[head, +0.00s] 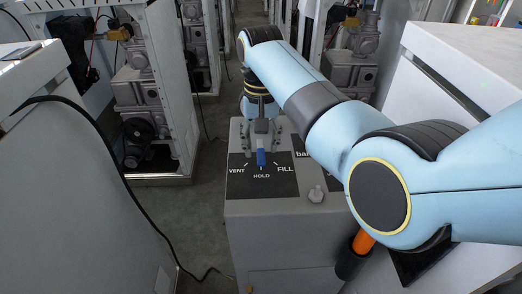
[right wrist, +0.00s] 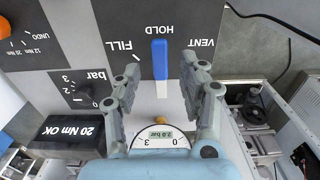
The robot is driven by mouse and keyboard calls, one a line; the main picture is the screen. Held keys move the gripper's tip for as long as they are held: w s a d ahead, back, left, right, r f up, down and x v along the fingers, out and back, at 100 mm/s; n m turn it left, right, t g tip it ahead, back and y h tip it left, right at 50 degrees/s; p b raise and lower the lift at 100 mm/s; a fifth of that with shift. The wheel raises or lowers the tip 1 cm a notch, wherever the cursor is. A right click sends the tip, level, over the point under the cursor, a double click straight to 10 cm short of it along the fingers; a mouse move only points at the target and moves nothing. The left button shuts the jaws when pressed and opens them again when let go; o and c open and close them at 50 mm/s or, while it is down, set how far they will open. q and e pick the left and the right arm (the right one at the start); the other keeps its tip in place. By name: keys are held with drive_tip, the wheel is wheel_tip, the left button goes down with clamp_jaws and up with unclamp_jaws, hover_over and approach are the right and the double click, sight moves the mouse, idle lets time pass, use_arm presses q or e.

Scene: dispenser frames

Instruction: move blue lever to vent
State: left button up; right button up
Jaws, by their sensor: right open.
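The blue lever (head: 261,158) stands on the black label plate of a grey console, its blue end pointing at HOLD, between VENT on the left and FILL on the right. In the right wrist view the lever (right wrist: 160,62) has a blue end and a white lower part, and VENT (right wrist: 202,43) is on its right. My right gripper (head: 262,138) is open, above the console at the lever. In the right wrist view its fingers (right wrist: 162,75) stand apart, one on each side of the lever, with visible gaps. My left gripper is not in view.
The grey console (head: 280,222) also carries a small grey knob (head: 316,194). The right wrist view shows a gauge (right wrist: 158,136), a bar dial (right wrist: 78,90) and an orange knob (right wrist: 4,28). White cabinets flank the console, and a black cable (head: 110,165) hangs at left.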

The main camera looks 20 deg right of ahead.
sight(261, 156)
drive_tip(key=shift+f, duration=1.4)
clamp_jaws()
